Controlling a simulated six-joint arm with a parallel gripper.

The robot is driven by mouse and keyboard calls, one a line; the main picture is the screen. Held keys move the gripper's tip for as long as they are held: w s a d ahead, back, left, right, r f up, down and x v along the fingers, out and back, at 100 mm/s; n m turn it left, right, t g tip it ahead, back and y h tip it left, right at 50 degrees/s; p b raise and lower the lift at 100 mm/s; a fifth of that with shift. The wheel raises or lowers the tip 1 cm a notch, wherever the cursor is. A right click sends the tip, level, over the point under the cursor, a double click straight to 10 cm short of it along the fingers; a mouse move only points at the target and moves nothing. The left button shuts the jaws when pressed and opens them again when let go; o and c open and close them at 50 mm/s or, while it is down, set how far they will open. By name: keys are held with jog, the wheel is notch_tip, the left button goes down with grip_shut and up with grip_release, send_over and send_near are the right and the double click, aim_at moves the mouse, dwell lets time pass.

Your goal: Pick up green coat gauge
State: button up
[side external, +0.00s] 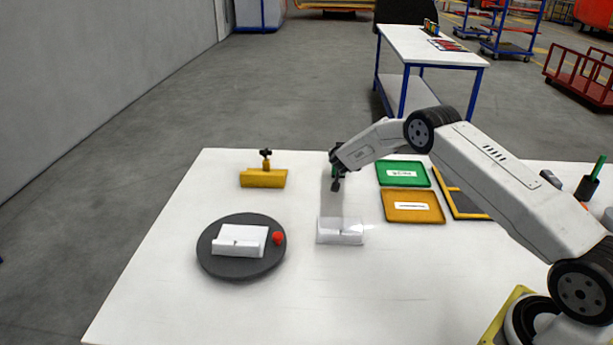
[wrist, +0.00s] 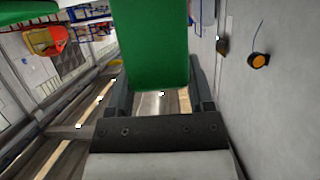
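The green coat gauge (wrist: 150,45) fills the upper middle of the wrist view as a plain green block. It lies between the two dark fingers of my gripper (wrist: 160,95), which appear closed against its sides. In the side view, my gripper (side external: 337,182) is above the white table, behind the white-and-clear block. Only a small green sliver of the gauge (side external: 334,171) shows there beside the dark fingers. The rest is hidden by the gripper.
A dark round turntable (side external: 223,268) carries a white block and a red knob. A yellow block (side external: 263,179) stands at the back left. A white-and-clear block (side external: 341,231) sits mid-table. Green (side external: 402,182) and orange (side external: 412,218) trays lie right. The front table is clear.

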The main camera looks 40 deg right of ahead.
grip_shut()
jog(key=shift+r, duration=0.1)
jog(key=shift+r, duration=0.35)
notch_tip(320, 180, up, 2)
jog(key=shift+r, duration=0.25)
jog(key=s+a+r, duration=0.4)
jog(key=s+r, duration=0.5)
jog(key=s, duration=0.4)
jog(key=shift+s+r, duration=0.15)
jog(key=shift+r, duration=0.15)
jog(key=shift+a, duration=0.1)
